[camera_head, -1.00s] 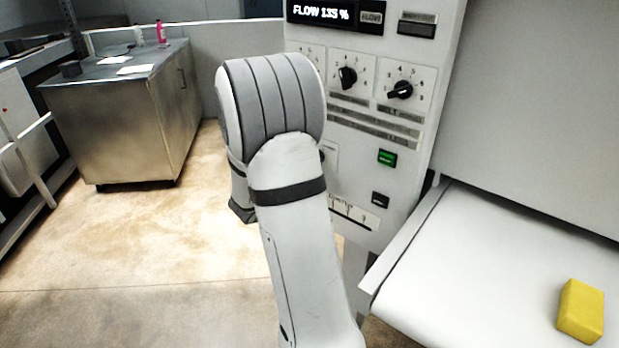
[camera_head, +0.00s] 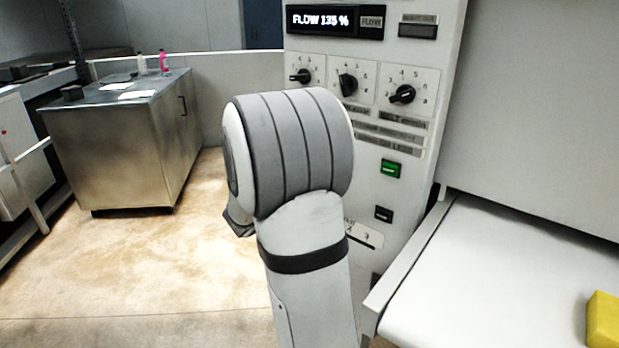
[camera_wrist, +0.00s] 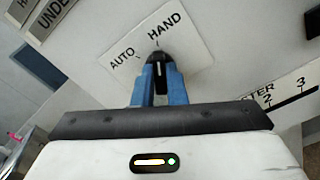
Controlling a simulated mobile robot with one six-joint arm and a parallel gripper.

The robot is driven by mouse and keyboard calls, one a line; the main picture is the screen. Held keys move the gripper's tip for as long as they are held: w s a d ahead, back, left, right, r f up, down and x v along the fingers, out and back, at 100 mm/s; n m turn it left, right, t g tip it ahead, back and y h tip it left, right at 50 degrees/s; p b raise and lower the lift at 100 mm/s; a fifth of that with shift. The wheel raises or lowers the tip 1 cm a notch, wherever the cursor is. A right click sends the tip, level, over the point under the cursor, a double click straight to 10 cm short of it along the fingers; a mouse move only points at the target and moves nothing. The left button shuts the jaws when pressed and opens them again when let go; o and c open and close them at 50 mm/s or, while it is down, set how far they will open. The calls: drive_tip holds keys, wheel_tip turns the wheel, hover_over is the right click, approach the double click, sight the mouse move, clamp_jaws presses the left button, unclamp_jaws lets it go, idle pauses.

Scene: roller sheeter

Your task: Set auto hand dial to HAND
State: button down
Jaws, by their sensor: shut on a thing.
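The auto hand dial (camera_wrist: 158,60) is a small black knob on a white plate marked AUTO on the left and HAND at the top. In the wrist view its white pointer line stands nearly upright, toward the HAND mark. My gripper (camera_wrist: 160,88) has blue fingers, shut on the dial from either side, hiding parts of its flanks. In the head view my arm hides the dial and the gripper.
The control panel also carries several numbered black knobs (camera_head: 402,94), a display (camera_head: 334,19) reading FLOW 135 % and a green button (camera_head: 390,168). A white belt table (camera_head: 500,275) with a yellow block (camera_head: 604,318) is at right. A metal cabinet (camera_head: 125,150) stands at left.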

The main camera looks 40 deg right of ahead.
drive_tip(key=c, duration=1.5)
unclamp_jaws()
drive_tip(key=shift+o, duration=0.2)
drive_tip(key=v, duration=0.7)
drive_tip(key=shift+a, duration=0.4)
drive_tip(key=shift+s, duration=0.1)
